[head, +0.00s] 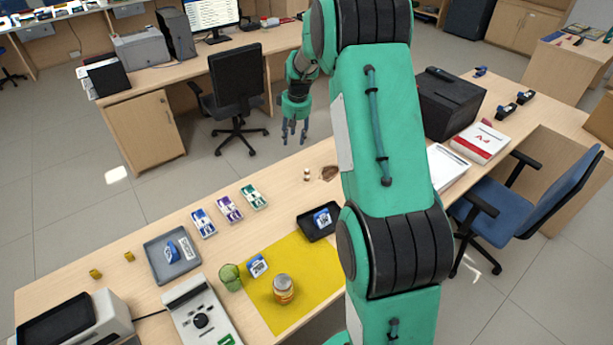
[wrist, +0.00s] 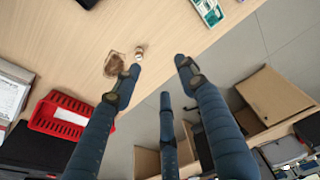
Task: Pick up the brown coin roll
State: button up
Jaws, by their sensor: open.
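A small upright roll with brown sides and a pale top (head: 307,174) stands near the counter's far edge in the head view; it looks like the brown coin roll. In the wrist view it (wrist: 139,53) stands just beyond the tip of the left-hand finger, apart from it as far as I can tell. A flat brown item (head: 328,173) lies right beside it, also in the wrist view (wrist: 115,64). My gripper (head: 293,138) hangs beyond the counter's far edge, fingers down, spread and empty. The wrist view shows its three fingers (wrist: 160,76) apart.
A red basket (wrist: 45,116) stands left of the fingers in the wrist view. A black tray (head: 311,229), bundled note packs (head: 229,209), a yellow mat (head: 300,313) and a jar (head: 284,290) are nearer on the counter. Bare counter lies left of the roll.

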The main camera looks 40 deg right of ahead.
jog(key=w+d+f, duration=0.2)
jog(key=d+f, duration=0.7)
jog(key=f, duration=0.4)
jog(key=shift+d+f+g, duration=0.15)
jog(key=shift+f+g, duration=0.1)
jog(key=shift+g, duration=0.05)
jog(key=b, duration=0.1)
send_over(307, 170)
jog(key=s, duration=0.1)
jog(key=f, duration=0.7)
jog(key=shift+s+a+f, duration=0.1)
jog(key=shift+a+f, duration=0.1)
jog(key=shift+f, duration=0.5)
jog(key=shift+w+d+f+b, duration=0.1)
jog(key=shift+w+f+b, duration=0.1)
jog(key=shift+f, duration=0.65)
jog(key=shift+w+f+b, duration=0.15)
jog(key=shift+w+f, duration=0.1)
jog(key=shift+f, duration=0.6)
jog(key=shift+w+d+f+b, duration=0.1)
jog(key=shift+w+f+b, duration=0.1)
jog(key=shift+f, duration=0.65)
grip_shut()
